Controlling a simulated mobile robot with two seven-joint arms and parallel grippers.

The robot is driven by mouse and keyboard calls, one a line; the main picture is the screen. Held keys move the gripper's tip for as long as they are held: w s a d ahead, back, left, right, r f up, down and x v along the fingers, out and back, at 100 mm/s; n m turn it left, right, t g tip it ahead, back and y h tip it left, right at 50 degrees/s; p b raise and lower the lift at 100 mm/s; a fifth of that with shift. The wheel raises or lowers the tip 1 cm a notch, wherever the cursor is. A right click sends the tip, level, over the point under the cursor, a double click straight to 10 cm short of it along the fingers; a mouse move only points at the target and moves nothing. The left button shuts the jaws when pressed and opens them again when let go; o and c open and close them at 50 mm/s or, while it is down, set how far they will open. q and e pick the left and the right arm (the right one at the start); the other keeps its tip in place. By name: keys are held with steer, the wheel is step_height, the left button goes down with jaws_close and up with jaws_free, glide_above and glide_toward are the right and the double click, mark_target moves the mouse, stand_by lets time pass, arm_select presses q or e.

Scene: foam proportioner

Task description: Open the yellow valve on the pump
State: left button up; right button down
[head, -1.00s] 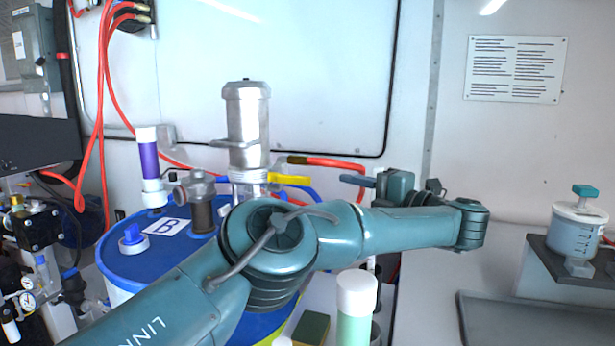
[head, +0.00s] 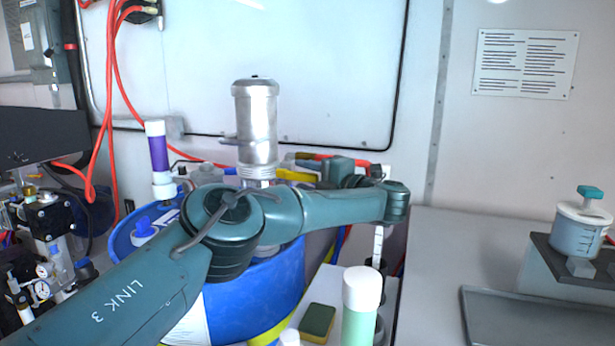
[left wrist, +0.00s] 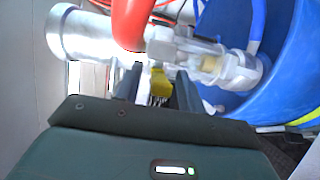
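The silver pump (head: 256,125) stands upright above the blue drum (head: 262,290). Its yellow valve handle (head: 296,175) sticks out to the right at the pump's base, partly hidden by my left arm. My left gripper (head: 308,166) is just right of the handle, pointing left toward the pump. In the left wrist view the two dark fingers (left wrist: 160,88) are apart, and the yellow handle (left wrist: 160,83) shows in the gap between them. I cannot tell whether either finger touches it. My right gripper is not in view.
A red hose (left wrist: 132,22) passes close above the fingers in the left wrist view. A purple-banded tube (head: 158,152) stands on the drum. A green-white bottle (head: 361,305) and a sponge (head: 317,321) sit in front. The counter at right has free room.

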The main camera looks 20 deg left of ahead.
arm_select(q)
steer(key=shift+c, duration=0.3)
jaws_close()
steer(key=f+y+b, duration=0.1)
steer(key=b, duration=0.1)
steer(key=shift+f+m+t+b, duration=0.25)
steer(key=shift+m+t+b, duration=0.05)
steer(key=shift+b, duration=0.1)
steer(key=shift+f+y+b, duration=0.1)
steer(key=shift+y+b, duration=0.3)
steer(key=shift+y, duration=0.1)
steer(key=shift+a+m+t, duration=0.1)
steer(key=shift+m+t, duration=0.2)
steer(key=shift+o, duration=0.3)
jaws_free()
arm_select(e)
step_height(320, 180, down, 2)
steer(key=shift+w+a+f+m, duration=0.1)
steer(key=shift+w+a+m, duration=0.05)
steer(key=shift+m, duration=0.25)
